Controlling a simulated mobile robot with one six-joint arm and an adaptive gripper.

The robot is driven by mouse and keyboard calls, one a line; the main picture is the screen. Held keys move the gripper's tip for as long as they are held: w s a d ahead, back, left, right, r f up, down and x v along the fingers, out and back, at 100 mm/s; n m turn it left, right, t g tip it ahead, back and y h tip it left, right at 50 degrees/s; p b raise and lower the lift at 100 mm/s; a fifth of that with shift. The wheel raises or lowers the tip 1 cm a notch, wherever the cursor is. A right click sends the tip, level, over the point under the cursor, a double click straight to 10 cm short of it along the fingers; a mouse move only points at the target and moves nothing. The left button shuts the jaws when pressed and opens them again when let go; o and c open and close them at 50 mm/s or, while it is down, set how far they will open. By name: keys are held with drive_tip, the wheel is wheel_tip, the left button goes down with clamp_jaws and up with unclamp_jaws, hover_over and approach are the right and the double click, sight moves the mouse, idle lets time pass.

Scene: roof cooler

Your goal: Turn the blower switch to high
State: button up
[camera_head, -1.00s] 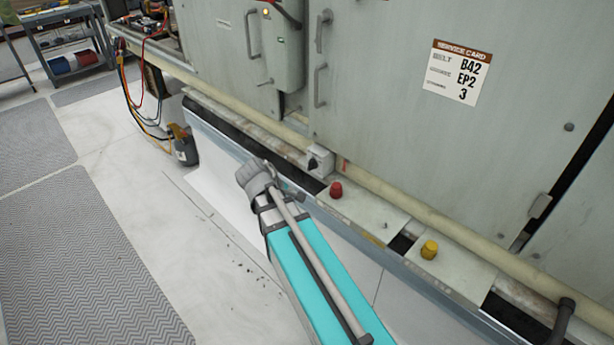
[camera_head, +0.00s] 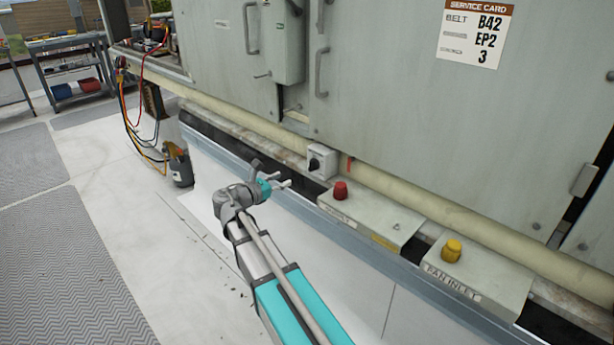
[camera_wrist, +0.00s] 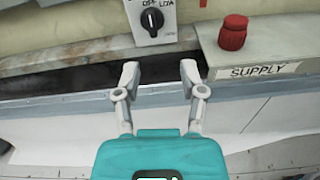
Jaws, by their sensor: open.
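The blower switch (camera_head: 321,162) is a small pale box with a black rotary knob, low on the cooler's face. In the wrist view the knob (camera_wrist: 152,20) shows near the top, with "OFF" and "LOW" lettering above it; the top of the plate is cut off. The knob's mark appears to point up toward "OFF". My gripper (camera_head: 278,174) is below and left of the switch in the head view, apart from it. In the wrist view my gripper (camera_wrist: 160,78) has its two fingers spread and empty, with the knob beyond and between them.
A red knob (camera_head: 340,190) stands on a ledge box labelled "SUPPLY" (camera_wrist: 265,71), right of the switch. A yellow knob (camera_head: 452,250) sits on a "FAN INLET" box. A pale pipe (camera_head: 400,198) runs along the cooler's base. A service card (camera_head: 476,35) is above.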

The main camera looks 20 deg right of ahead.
sight(310, 162)
drive_tip(key=shift+w+a+n+t+h, duration=0.3)
drive_tip(key=shift+w+n+h, duration=0.1)
drive_tip(key=shift+w+n, duration=0.1)
drive_tip(key=shift+d, duration=0.15)
drive_tip(key=x, duration=1.3)
drive_tip(key=shift+d, duration=0.35)
